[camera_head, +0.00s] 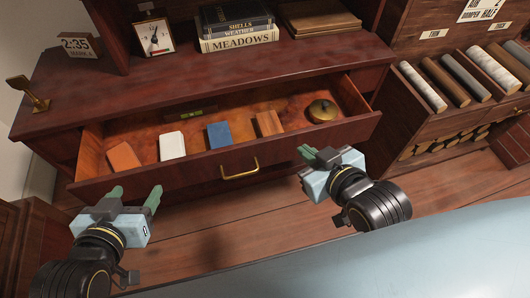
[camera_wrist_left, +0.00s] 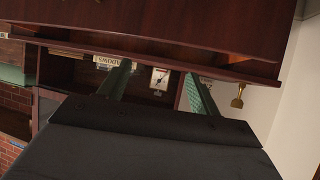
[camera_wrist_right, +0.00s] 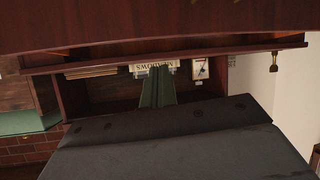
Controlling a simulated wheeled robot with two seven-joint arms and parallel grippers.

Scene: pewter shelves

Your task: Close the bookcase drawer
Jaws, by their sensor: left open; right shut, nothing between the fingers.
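The bookcase drawer (camera_head: 190,172) is pulled well out in the head view, with a brass handle (camera_head: 239,169) at the middle of its front. It holds an orange block (camera_head: 123,157), a white block (camera_head: 172,146), a blue block (camera_head: 220,135), a brown block (camera_head: 268,123), a round brass tin (camera_head: 322,111) and a small green level (camera_head: 191,114). My left gripper (camera_head: 134,192) is open and empty near the left part of the drawer front. My right gripper (camera_head: 308,153) is shut and empty near the right part. Contact with the front cannot be told for either.
The bookcase top (camera_head: 210,75) carries a clock (camera_head: 154,37), stacked books (camera_head: 238,30) and a brass ornament (camera_head: 29,94). A rack of rolls (camera_head: 455,80) stands to the right. Bare wooden floor (camera_head: 225,215) lies below the drawer.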

